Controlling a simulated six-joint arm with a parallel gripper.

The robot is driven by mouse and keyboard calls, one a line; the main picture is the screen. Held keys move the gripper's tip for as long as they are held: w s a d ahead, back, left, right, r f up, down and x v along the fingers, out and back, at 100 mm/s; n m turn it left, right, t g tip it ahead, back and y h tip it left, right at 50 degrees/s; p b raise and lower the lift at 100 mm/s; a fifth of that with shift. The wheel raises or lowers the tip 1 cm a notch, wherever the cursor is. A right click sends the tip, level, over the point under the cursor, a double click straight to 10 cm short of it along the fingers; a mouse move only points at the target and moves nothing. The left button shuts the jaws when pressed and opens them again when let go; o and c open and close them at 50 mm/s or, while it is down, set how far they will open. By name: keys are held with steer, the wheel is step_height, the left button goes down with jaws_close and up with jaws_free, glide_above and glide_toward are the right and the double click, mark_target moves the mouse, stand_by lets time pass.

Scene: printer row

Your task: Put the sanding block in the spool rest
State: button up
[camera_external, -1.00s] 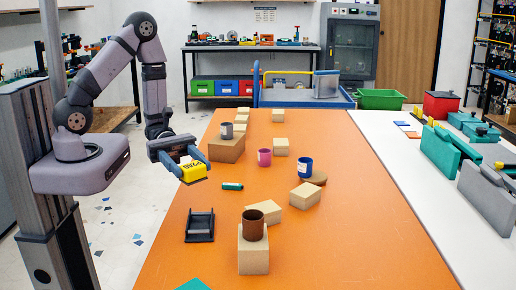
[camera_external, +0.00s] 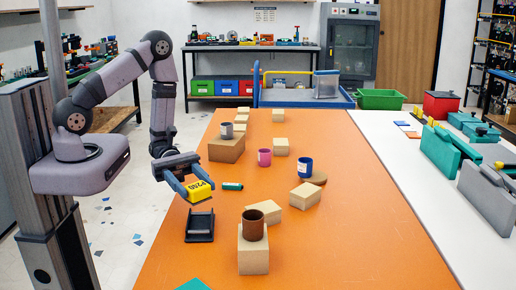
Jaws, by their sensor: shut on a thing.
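The sanding block (camera_external: 199,191) is yellow with dark lettering. My gripper (camera_external: 190,189) is shut on it and holds it in the air near the left edge of the orange table. The spool rest (camera_external: 200,226) is a small black cradle with raised ends on the table, just below the block in the picture. It looks empty. The block appears above and slightly behind the rest, apart from it.
A green cylinder (camera_external: 232,186) lies just right of the block. A brown cup (camera_external: 253,225) stands on a wooden block (camera_external: 253,250) right of the rest. The orange table (camera_external: 340,240) is clear at front right.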

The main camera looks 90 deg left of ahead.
steer(key=shift+f, duration=2.05)
steer(key=shift+f, duration=0.1)
steer(key=shift+f+b, duration=0.3)
steer(key=shift+f, duration=0.05)
steer(key=shift+f, duration=0.2)
steer(key=o, duration=1.2)
steer(key=shift+c, duration=0.2)
steer(key=shift+r, duration=0.15)
